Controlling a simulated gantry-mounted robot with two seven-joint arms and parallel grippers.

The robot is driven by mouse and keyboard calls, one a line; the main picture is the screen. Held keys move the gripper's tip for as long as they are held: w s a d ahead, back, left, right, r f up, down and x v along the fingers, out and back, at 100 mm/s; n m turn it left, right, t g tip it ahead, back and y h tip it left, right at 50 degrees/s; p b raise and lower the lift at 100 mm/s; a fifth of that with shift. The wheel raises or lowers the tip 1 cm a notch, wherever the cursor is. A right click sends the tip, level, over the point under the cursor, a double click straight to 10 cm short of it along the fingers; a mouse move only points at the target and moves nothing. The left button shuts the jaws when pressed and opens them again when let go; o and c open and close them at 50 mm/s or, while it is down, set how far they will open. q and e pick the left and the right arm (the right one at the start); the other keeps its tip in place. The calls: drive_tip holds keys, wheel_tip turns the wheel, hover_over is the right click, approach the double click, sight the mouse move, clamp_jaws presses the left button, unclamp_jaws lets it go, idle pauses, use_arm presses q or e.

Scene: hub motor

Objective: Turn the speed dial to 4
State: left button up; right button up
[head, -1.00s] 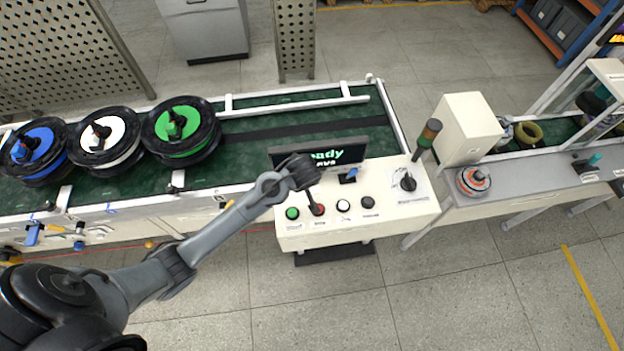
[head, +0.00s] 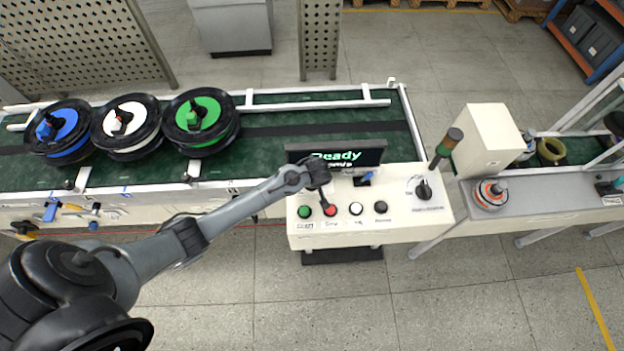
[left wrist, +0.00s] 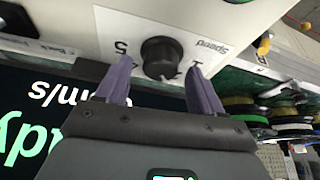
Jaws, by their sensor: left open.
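The speed dial (left wrist: 161,57) is a round black knob on a white panel with a "Speed" label. In the left wrist view a 5 shows at its left and a 1 at its right. Its exact pointer setting is too small to read. My left gripper (left wrist: 160,70) is open, one finger on each side of the dial in that view; I cannot tell whether they touch it. In the head view my left gripper (head: 322,190) is over the left part of the control panel (head: 400,225) and seems to hide the dial. My right gripper is not in view.
A "Ready" screen (head: 362,157) stands behind the panel. Green (head: 304,212), red (head: 330,210), white and black buttons line its front. Another black knob (head: 424,190) and a signal lamp (head: 446,146) are at right. Spools (head: 200,122) stand on the conveyor at left.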

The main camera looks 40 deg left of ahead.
use_arm(q)
drive_tip(key=shift+f, duration=0.15)
drive_tip(key=c, duration=1.1)
drive_tip(key=shift+o, duration=0.2)
drive_tip(key=shift+a+r+m+t+h+p, duration=0.15)
drive_tip(key=shift+m+t+h+p, duration=0.1)
drive_tip(key=shift+m+p, duration=0.5)
drive_tip(key=shift+d+r+m+t+h+p, duration=0.15)
drive_tip(key=shift+m+h+p, duration=0.1)
drive_tip(key=shift+m+p, duration=0.45)
drive_tip(key=shift+s+a+m+h+p, duration=0.15)
drive_tip(key=shift+m+h+p, duration=0.25)
drive_tip(key=shift+m+p, duration=0.8)
drive_tip(key=m+h+p, duration=0.1)
drive_tip(key=m, duration=0.1)
drive_tip(key=shift+a+f+m+t, duration=0.1)
drive_tip(key=shift+m+t, duration=0.25)
drive_tip(key=shift+t, duration=0.05)
drive_tip(key=shift+f+m+h+p, duration=0.15)
drive_tip(key=shift+m+h+p, duration=0.55)
drive_tip(key=shift+m, duration=0.8)
